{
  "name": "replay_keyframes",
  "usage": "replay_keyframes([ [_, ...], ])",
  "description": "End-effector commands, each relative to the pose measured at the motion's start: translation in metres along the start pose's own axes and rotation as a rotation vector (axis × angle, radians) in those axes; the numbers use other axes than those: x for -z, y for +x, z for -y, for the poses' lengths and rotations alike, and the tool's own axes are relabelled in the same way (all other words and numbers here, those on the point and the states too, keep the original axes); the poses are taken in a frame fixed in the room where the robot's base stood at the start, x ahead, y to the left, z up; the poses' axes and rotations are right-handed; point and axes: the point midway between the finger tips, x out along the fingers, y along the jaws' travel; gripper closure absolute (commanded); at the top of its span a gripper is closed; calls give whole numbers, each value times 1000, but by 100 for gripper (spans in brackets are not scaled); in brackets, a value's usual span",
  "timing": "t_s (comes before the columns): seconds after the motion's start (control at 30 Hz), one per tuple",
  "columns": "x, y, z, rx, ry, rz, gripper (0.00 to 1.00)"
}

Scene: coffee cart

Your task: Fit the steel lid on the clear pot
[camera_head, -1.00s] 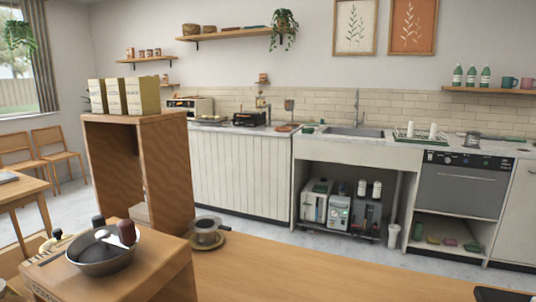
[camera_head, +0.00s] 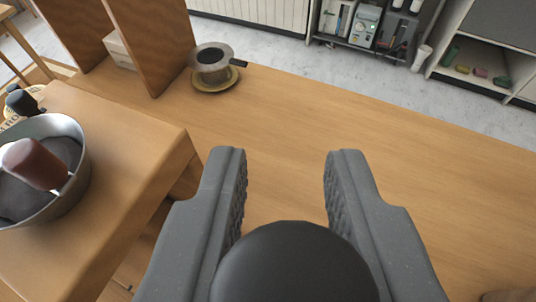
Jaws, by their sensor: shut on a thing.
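My gripper (camera_head: 285,170) points away from me over the wooden table, its two grey ridged fingers on either side of a smooth black round thing (camera_head: 293,265). It is shut on this thing near the bottom of the view. The black thing may be the knob of the steel lid; no steel shows around it, and its lower part is cut off. A grey, partly see-through vessel (camera_head: 212,68) with dark contents and a dark side handle stands on an olive saucer (camera_head: 215,86) at the upper left. It may be the clear pot, apart from my gripper.
A steel bowl (camera_head: 75,140) holding a brown-handled tool (camera_head: 36,163) stands on a wooden block (camera_head: 135,160) at left. A wooden shelf unit (camera_head: 150,40) rises behind it. The table (camera_head: 440,170) is clear ahead and right. Past its far edge are the floor and low cabinets.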

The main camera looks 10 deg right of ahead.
Motion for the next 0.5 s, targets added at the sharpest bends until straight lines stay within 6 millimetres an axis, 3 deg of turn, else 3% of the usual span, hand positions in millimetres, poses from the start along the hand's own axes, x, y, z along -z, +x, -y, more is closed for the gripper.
replay_keyframes([
  [0.5,-42,18,0,0,0,-1,100],
])
